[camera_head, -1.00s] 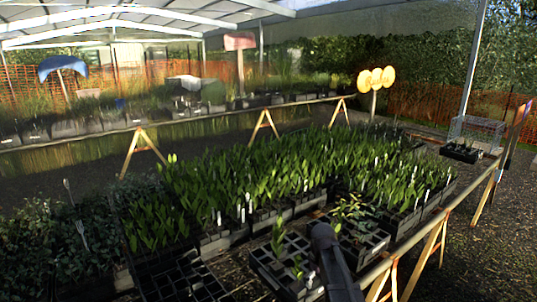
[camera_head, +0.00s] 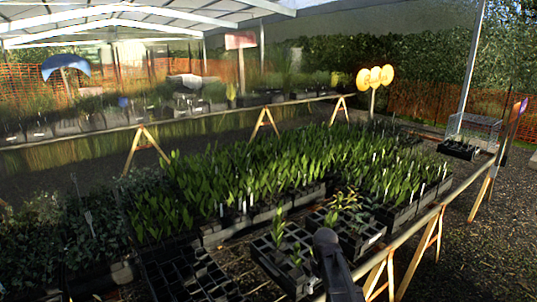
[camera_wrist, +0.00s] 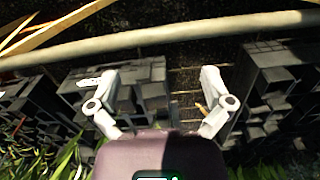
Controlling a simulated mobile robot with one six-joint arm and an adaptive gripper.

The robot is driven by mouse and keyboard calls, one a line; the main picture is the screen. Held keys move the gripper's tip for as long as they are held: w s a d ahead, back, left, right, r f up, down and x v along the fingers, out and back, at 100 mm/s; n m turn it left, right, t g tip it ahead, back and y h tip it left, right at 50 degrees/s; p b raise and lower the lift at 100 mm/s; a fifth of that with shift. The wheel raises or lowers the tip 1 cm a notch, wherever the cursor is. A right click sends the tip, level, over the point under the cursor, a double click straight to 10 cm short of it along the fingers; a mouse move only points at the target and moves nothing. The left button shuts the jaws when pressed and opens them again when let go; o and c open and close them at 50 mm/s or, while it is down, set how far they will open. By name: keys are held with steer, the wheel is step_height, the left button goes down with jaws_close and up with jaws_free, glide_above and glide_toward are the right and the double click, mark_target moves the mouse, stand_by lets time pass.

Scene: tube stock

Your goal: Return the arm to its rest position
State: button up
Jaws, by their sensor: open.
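My gripper (camera_wrist: 160,80) shows in the wrist view with its two pale fingers spread wide apart and nothing between them. Below and between the fingers are black plant trays (camera_wrist: 140,88) and a gap of slatted bench. In the head view, a dark part of my arm (camera_head: 336,268) rises at the bottom centre-right, in front of the black trays. The fingers cannot be made out there.
A half-empty black tray (camera_head: 268,262) with a few seedlings lies left of the arm. Dense green seedlings (camera_head: 265,170) fill the bench behind. A wooden rail (camera_head: 402,236) on trestles runs along the right side; gravel (camera_head: 480,250) beyond it is clear.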

steer(key=s+f+m+b, duration=0.1)
steer(key=s+m, duration=0.5)
steer(key=s, duration=0.7)
steer(key=shift+s+f, duration=0.15)
